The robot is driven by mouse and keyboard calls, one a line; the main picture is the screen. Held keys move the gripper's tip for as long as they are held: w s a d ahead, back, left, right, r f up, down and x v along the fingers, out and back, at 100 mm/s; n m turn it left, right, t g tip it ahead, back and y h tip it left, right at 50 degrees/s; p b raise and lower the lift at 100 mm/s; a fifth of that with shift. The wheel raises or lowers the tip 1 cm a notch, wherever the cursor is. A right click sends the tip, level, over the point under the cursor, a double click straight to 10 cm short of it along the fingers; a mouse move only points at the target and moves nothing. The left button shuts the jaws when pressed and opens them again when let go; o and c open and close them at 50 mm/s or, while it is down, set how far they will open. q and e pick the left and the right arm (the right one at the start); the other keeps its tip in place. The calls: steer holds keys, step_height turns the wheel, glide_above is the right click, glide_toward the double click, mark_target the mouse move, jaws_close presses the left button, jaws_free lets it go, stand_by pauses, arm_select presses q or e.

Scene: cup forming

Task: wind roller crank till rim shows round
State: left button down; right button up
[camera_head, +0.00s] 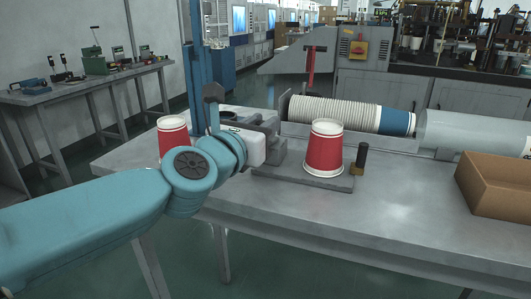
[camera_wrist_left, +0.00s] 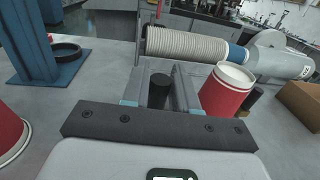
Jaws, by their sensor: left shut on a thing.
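A red cup (camera_head: 326,147) stands upside down on a grey plate (camera_head: 305,178), its white rim at the bottom; it also shows right of the fingers in the wrist view (camera_wrist_left: 226,92). My left gripper (camera_head: 270,127) is beside it, to its left, with its fingers shut on a black crank knob (camera_wrist_left: 158,90). The knob stands upright between the fingers. The rest of the crank is hidden. I cannot see how round the rim is. My right gripper is in neither view.
A second red cup (camera_head: 172,143) stands left, partly behind my arm. A dark post (camera_head: 360,158) is right of the first cup. Behind lie a row of stacked cups (camera_head: 345,113) and a grey cylinder (camera_head: 465,135). A cardboard box (camera_head: 495,186) sits right. The table front is clear.

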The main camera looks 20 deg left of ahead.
arm_select(q)
steer(key=m+h+b, duration=0.2)
steer(key=b, duration=0.1)
steer(key=a+f+g+h+b, duration=0.1)
steer(key=h+b, duration=0.1)
steer(key=shift+w+a+m, duration=0.1)
steer(key=shift+w+m, duration=0.25)
steer(key=shift+m, duration=0.05)
steer(key=shift+w+a+r+m+g+h, duration=0.2)
steer(key=shift+m+g+h, duration=0.25)
steer(key=shift+h, duration=0.25)
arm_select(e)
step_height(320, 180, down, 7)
arm_select(q)
steer(key=shift+r+m+g+h, duration=0.15)
steer(key=shift+m+g+h, duration=0.1)
steer(key=shift+m+h, duration=0.25)
steer(key=shift+w+a+r+m+g+h+p, duration=0.1)
steer(key=shift+r+m+g+h+p, duration=0.05)
steer(key=shift+m+g+h+p, duration=0.3)
steer(key=shift+w+a+m+g+h+p, duration=0.1)
steer(key=shift+w+m+g+h+p, duration=0.1)
steer(key=shift+m+g+h+p, duration=1)
steer(key=shift+w+a+m+g+h+p, duration=0.15)
steer(key=shift+m+g+h+p, duration=0.45)
steer(key=shift+h+p, duration=0.6)
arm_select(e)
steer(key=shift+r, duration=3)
arm_select(q)
steer(key=shift+y, duration=0.25)
